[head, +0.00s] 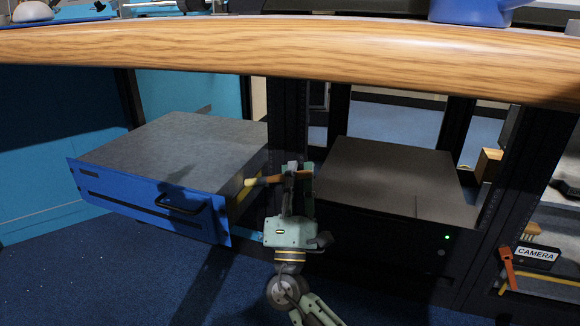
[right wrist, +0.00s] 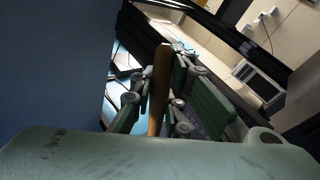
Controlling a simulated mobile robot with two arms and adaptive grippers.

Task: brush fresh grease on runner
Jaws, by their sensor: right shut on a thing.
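My right gripper (head: 298,174) is shut on a brush (head: 268,181) with an orange-brown wooden handle. The brush lies roughly level and points left, its pale end close to the right side of the pulled-out blue-fronted drawer unit (head: 150,205). A yellow strip (head: 247,200), which looks like the runner, shows along that side. I cannot tell whether the brush touches it. In the right wrist view the wooden handle (right wrist: 160,85) stands between the fingers of the right gripper (right wrist: 160,95). The bristles are hidden there. My left gripper is not in view.
A wooden desk edge (head: 290,45) spans above the drawer. A black rack unit (head: 390,180) with a green light stands to the right, beyond a dark post. A "CAMERA" label (head: 535,254) and an orange-handled tool (head: 507,268) are at far right. Blue carpet (head: 90,285) lies clear at lower left.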

